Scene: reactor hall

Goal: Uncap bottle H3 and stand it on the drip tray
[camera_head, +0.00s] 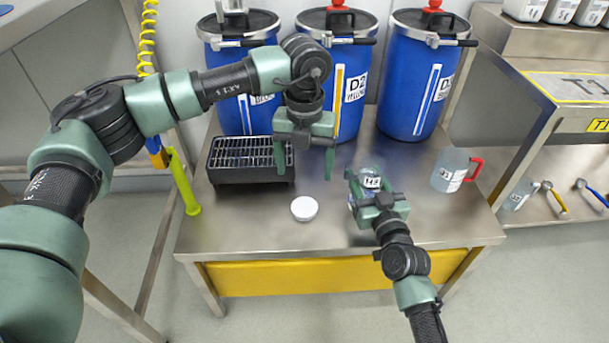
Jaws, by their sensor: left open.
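A clear bottle (371,183) with a small white label, too small to read surely, is between the fingers of my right gripper (373,192), at the table's front right; the gripper appears shut on it. Its top shows no cap. I cannot tell whether its base touches the table. A white round piece, like a cap (304,208), lies on the table in front of my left gripper. My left gripper (303,172) is open and empty, pointing down above the table. The black drip tray (250,175) with a metal grate stands just left of it, with nothing on it.
Blue drums (408,85) line the table's back; one label reads D2. A clear jug with a red handle (451,170) stands at the right. A yellow-green tube (182,180) is at the left edge. The steel table (260,230) is clear along its front left.

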